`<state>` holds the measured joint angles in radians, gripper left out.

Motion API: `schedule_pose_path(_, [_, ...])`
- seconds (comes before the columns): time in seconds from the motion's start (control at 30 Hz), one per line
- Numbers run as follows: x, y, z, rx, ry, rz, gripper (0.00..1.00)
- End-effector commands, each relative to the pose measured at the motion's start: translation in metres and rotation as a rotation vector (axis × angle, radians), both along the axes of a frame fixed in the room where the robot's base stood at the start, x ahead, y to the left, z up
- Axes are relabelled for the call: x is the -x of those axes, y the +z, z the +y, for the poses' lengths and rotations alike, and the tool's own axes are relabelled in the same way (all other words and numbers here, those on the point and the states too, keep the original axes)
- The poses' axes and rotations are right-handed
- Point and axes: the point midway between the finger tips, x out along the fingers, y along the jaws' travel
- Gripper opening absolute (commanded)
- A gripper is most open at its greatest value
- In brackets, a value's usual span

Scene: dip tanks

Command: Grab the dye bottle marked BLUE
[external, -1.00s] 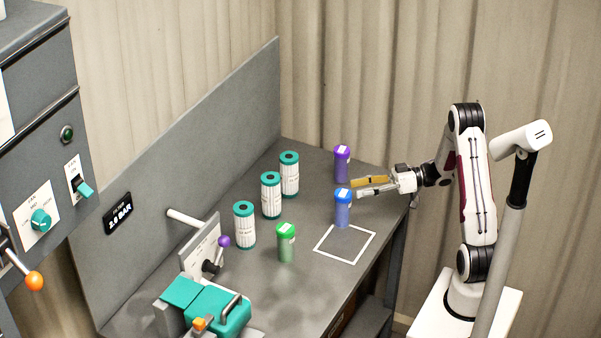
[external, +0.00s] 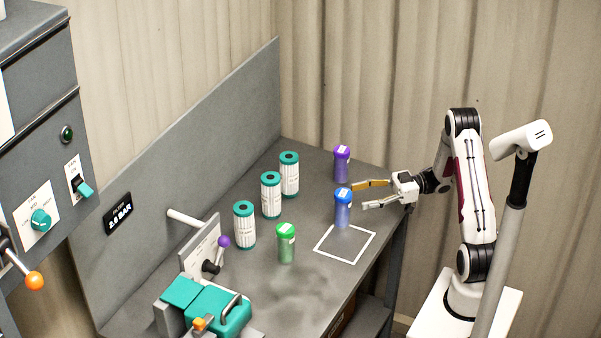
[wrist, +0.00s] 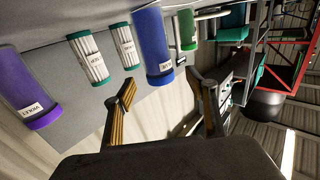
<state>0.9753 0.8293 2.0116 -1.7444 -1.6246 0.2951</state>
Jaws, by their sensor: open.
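The blue dye bottle (external: 343,212) stands upright on the grey bench, at the far left corner of a white square outline. In the wrist view the blue bottle (wrist: 152,45) hangs upside down in the picture, ahead of the fingers, with a white label near its cap. My gripper (external: 357,195) is open, lying level just right of the blue bottle, its fingers pointing towards it. In the wrist view the open fingers (wrist: 165,98) show nothing between them. I cannot tell the exact gap to the bottle.
A purple bottle (external: 341,165) stands behind the blue one, and a green bottle (external: 286,245) in front to the left. Several white cartridges with teal ends (external: 271,196) stand in a row further left. The white outlined square (external: 345,253) is mostly bare.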

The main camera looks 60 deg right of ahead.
Motion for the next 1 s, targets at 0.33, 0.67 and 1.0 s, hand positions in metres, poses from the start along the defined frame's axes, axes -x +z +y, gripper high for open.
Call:
schedule_pose_path(0.33, [-0.016, 0.001, 0.016, -0.001, 0.002, 0.001, 0.57])
schedule_pose_path(0.67, [-0.017, 0.001, 0.017, -0.001, 0.001, 0.001, 0.57])
schedule_pose_path(1.0, [-0.031, 0.005, 0.029, 0.001, 0.003, 0.001, 0.57])
